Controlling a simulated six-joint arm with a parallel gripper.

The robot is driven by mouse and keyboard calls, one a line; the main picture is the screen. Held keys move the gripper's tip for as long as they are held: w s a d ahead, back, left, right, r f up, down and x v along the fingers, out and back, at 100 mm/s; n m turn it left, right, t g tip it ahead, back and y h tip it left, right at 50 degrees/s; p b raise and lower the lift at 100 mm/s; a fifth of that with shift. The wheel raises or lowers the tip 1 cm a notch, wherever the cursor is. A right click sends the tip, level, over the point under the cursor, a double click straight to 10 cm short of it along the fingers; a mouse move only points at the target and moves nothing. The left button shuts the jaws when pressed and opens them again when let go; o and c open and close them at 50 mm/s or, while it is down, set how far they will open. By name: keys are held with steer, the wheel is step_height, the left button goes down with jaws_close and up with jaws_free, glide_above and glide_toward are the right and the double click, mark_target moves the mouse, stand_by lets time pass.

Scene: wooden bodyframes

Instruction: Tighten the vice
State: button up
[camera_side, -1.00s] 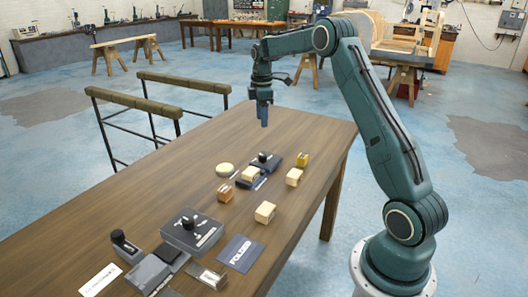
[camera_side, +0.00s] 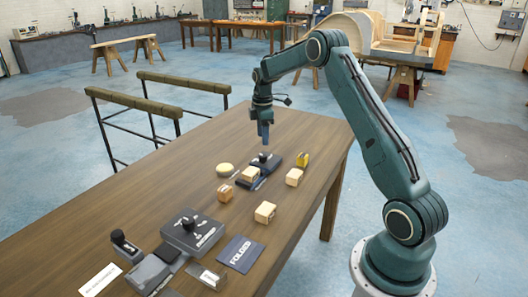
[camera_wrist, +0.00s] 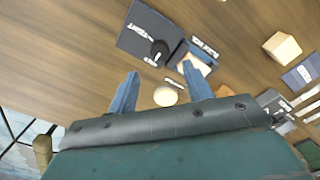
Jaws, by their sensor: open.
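A small dark vice has a dark plate (camera_wrist: 143,30) in the wrist view, with a label that seems to read "TIGHT" and a black knob (camera_wrist: 160,50). The knob (camera_side: 264,157) also shows in the side view. A pale wooden block (camera_side: 250,174) sits at the vice's blue part (camera_wrist: 187,51); I cannot tell how firmly it is held. My gripper (camera_side: 265,142) is open and empty, pointing down just above the vice's knob. In the wrist view its two blue fingers (camera_wrist: 161,70) are apart, with the knob ahead of them.
A pale round disc (camera_side: 225,169) lies left of the vice. Several wooden blocks, including one (camera_side: 265,212) nearer the camera, lie around it. A grey device (camera_side: 192,230) and a "FOLDED" card (camera_side: 240,253) are at the front. The table's far end is clear.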

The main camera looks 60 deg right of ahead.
mark_target(263, 155)
steer(key=shift+f, duration=3.75)
steer(key=c, duration=1)
